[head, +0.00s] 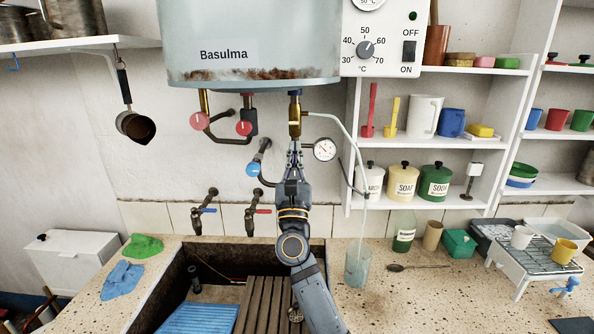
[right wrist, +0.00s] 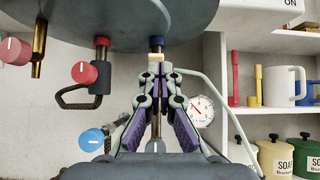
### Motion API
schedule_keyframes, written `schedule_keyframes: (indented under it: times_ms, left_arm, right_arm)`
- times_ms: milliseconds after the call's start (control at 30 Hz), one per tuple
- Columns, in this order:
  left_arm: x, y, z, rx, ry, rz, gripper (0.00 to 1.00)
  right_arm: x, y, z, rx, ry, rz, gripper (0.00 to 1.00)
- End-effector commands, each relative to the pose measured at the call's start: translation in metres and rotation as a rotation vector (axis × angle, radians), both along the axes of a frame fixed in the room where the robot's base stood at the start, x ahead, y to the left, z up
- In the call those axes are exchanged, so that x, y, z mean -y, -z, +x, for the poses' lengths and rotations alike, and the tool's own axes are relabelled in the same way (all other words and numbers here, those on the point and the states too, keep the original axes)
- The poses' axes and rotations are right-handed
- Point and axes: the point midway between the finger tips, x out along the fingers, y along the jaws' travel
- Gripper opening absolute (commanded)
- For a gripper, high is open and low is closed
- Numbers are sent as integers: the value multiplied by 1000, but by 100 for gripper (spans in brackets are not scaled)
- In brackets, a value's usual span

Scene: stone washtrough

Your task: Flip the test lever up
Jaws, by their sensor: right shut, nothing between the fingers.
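The brass valve (head: 295,120) hangs under the boiler, below a dark blue fitting, with a thin pale tube leaving it to the right. Its brass top also shows in the right wrist view (right wrist: 155,57). My right gripper (head: 295,147) points up just below the valve, its fingers closed together and empty. In the right wrist view the gripper (right wrist: 157,76) covers the lower part of the valve. I cannot make out the test lever clearly; the fingers may hide it. Whether the fingertips touch the valve cannot be told. My left gripper is out of view.
The boiler (head: 250,45) hangs above. Two red knobs (head: 200,121) (head: 243,128) and a blue knob (head: 253,169) are left of the gripper. A pressure gauge (head: 325,150) is close on the right. Below is the stone trough (head: 175,285); a glass (head: 358,265) stands right of it.

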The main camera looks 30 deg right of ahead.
Motion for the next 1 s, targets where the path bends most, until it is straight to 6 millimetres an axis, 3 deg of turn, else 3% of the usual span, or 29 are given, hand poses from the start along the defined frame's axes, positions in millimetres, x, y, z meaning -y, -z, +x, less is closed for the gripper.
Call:
schedule_keyframes:
  times_ms: [100, 333, 1000]
  left_arm:
    - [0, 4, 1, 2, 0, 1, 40]
    - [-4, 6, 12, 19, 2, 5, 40]
    - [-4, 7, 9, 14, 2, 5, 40]
  right_arm:
    - [-14, 0, -22, -2, -3, 7, 0]
    - [-30, -4, -48, -3, -1, 3, 0]
    - [-32, -5, -52, -2, 0, 0, 0]
